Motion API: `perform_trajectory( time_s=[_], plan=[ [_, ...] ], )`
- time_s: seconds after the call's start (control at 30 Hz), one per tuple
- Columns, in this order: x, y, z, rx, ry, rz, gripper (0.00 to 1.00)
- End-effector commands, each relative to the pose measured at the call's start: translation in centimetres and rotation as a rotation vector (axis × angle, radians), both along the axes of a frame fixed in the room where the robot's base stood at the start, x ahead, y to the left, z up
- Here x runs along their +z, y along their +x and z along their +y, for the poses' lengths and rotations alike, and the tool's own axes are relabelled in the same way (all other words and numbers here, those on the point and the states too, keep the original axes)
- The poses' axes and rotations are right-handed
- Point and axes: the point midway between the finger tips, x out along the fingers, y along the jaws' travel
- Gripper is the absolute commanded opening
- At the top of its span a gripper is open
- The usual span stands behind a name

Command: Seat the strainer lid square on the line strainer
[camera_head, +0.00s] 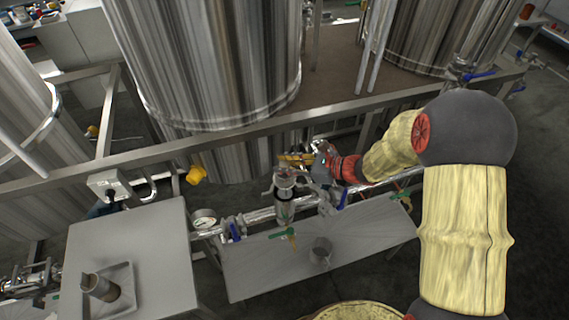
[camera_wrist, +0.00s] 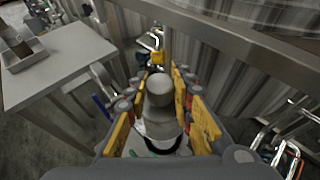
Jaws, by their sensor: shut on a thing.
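My gripper (camera_head: 296,160) is above the pipe run in the head view, its yellow-padded fingers reaching in from the right. In the wrist view my gripper (camera_wrist: 159,82) is shut on the strainer lid (camera_wrist: 160,90), whose rounded grey knob lies between the two fingers. The lid also shows in the head view (camera_head: 286,178), just under the fingers. The line strainer (camera_head: 284,211) is an upright metal body on the pipe directly below the lid. Whether the lid touches the strainer's rim, and whether it is square, I cannot tell; the fingers and lid hide the rim in the wrist view.
A grey side table (camera_head: 150,235) at the left holds a tray with a metal cup (camera_head: 100,287). A gauge (camera_head: 203,219) and blue-handled valves flank the strainer. A frame rail (camera_head: 240,133) and tanks stand behind.

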Motion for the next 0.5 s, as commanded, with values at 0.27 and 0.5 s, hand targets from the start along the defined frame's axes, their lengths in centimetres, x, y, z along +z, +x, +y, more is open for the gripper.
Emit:
perform_trajectory(
  time_s=[0.27,0.5],
  plan=[
    [-2.7,0.0,0.0,0.000,0.001,0.000,0.00],
    [-4.4,0.0,0.0,0.000,0.000,-0.001,0.00]
  ],
)
